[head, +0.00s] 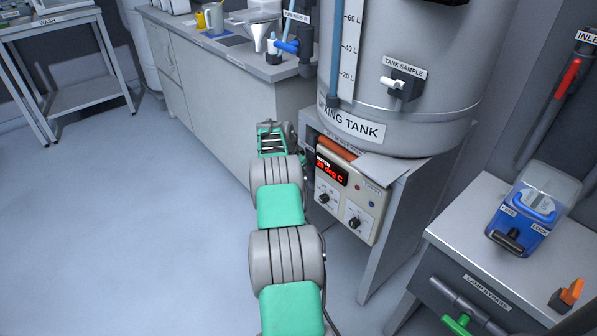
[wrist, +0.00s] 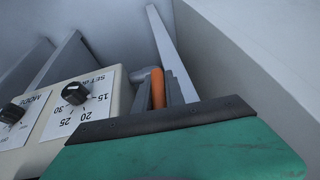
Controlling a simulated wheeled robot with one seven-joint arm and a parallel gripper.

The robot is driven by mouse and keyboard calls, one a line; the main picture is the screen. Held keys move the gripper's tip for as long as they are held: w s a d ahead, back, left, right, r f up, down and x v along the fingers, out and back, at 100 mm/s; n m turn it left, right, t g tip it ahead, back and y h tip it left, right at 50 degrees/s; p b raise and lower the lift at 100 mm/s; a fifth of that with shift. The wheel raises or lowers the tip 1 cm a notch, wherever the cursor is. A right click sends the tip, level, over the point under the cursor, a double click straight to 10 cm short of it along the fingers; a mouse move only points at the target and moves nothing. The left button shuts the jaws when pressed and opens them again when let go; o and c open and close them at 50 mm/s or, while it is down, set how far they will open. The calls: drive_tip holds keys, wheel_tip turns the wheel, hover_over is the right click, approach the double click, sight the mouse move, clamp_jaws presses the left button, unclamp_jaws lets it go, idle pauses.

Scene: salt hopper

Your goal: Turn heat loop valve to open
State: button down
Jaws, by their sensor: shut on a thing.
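A grey rounded part shows by the handle's far end. The valve body is mostly hidden, and any label by it is too small to read.
The control box (head: 347,190) has a red display and black knobs, close to my arm; one knob (wrist: 75,93) shows in the wrist view. The mixing tank (head: 420,110) stands above. A side bench (head: 490,215) is at right. Floor at left is clear.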

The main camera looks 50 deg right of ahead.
drive_tip(key=shift+s+f+g, duration=0.1)
drive_tip(key=shift+g, duration=0.2)
idle(0.4)
drive_tip(key=c, duration=1.4)
unclamp_jaws()
drive_tip(key=p+v, duration=0.1)
drive_tip(key=v, duration=0.7)
